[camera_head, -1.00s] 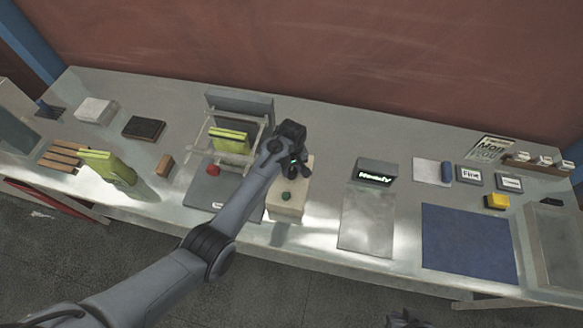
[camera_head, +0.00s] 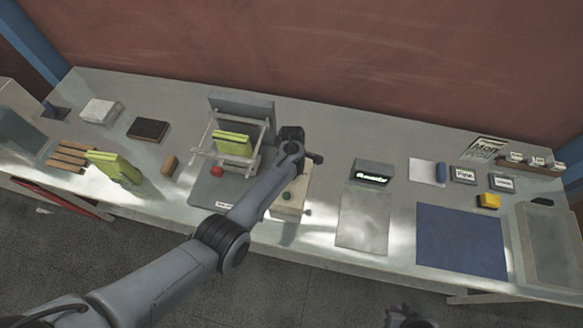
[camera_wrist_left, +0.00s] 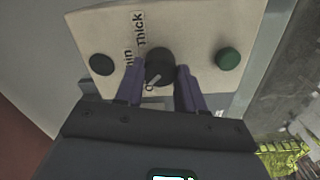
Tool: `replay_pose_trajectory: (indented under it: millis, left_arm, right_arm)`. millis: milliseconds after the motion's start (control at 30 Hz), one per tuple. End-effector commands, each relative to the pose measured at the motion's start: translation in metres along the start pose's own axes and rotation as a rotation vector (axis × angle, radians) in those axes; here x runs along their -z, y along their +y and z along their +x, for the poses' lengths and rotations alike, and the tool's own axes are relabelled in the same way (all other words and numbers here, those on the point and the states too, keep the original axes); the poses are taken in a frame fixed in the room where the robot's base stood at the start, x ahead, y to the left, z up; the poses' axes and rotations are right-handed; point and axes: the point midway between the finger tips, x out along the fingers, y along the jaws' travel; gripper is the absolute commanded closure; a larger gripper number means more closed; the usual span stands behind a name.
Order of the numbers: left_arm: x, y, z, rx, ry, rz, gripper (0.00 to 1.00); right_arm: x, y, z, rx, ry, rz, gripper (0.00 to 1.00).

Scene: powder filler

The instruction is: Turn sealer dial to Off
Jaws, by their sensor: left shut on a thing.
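The sealer's control box (camera_head: 289,200) is a cream block at the middle of the bench, partly hidden by my left arm. In the left wrist view its face (camera_wrist_left: 187,25) carries a black round dial (camera_wrist_left: 159,66) with a pale pointer. The labels read "Thick", a partly covered word ending in "in", and a mostly hidden one starting with "O". The pointer slants toward that hidden label. My left gripper (camera_wrist_left: 158,80) is shut on the dial, one purple finger on each side. My right gripper (camera_head: 408,316) shows only partly at the bottom edge; its jaws are unclear.
A green button (camera_wrist_left: 228,59) and a dark button (camera_wrist_left: 102,64) flank the dial. The sealer frame (camera_head: 240,106) with a yellow-green packet (camera_head: 233,143) and red knob (camera_head: 217,170) stands left of my arm. A display (camera_head: 372,172) stands to the right.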

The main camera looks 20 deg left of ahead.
Motion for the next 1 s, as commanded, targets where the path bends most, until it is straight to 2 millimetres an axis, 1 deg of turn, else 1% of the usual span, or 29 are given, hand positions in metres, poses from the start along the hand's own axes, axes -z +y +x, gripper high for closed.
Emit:
replay_pose_trajectory:
  millis: [200,400,633,1000]
  left_arm:
    - [-0.0013,0.0005,-0.0012,0.000,-0.002,-0.148,0.92]
    - [-0.0006,0.0001,-0.0007,0.000,-0.002,-0.234,0.92]
    - [-0.0006,0.0001,-0.0008,0.000,-0.002,-0.277,0.92]
    - [-0.0005,0.0001,-0.0008,0.000,-0.002,-0.283,0.92]
  right_arm:
    - [0.0009,-0.0010,-0.0018,0.003,0.001,0.004,1.00]
    - [0.0010,-0.0011,-0.0019,0.004,0.001,0.005,1.00]
    - [0.0010,-0.0008,-0.0019,0.003,0.001,0.004,1.00]
    - [0.0004,0.0013,-0.0017,-0.004,0.000,-0.005,1.00]
